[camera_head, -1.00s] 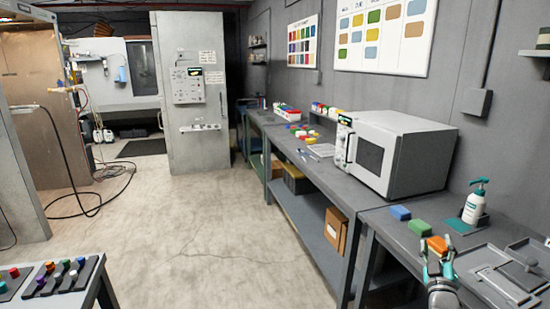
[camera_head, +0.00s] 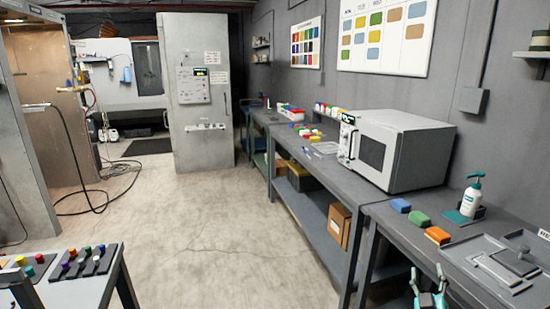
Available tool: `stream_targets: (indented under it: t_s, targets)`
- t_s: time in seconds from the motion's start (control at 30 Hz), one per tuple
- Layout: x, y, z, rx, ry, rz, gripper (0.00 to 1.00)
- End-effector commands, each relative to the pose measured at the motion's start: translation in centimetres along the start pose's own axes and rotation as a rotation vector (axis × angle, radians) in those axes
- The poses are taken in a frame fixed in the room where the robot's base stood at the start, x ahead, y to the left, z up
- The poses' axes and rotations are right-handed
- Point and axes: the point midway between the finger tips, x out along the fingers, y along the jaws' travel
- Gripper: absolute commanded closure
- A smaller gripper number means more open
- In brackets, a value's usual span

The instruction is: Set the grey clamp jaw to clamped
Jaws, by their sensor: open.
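A flat grey fixture (camera_head: 476,252) lies on the bench at the lower right, with a raised grey plate (camera_head: 516,262) and a small knob (camera_head: 523,249) on it. I take this to be where the grey clamp jaw is, but I cannot tell which part is the jaw or how it is set. My gripper (camera_head: 428,279) is at the bottom edge, left of the fixture and apart from it. Its teal-tipped fingers are spread with nothing between them. The rest of my gripper is cut off by the picture's edge.
A white microwave (camera_head: 400,150) is farther back. A table with coloured knobs (camera_head: 75,285) is lower left. The floor between is clear.

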Motion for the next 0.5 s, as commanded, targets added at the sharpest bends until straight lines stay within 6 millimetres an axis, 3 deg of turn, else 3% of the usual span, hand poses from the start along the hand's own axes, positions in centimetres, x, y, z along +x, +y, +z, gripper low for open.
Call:
stream_targets:
  t_s: [0.17,0.5]
  targets:
    - [-4.6,-2.8,1.4,0.041,-0.017,-0.04,0.42]
    - [-18.9,-8.1,3.7,0.164,-0.066,-0.15,0.42]
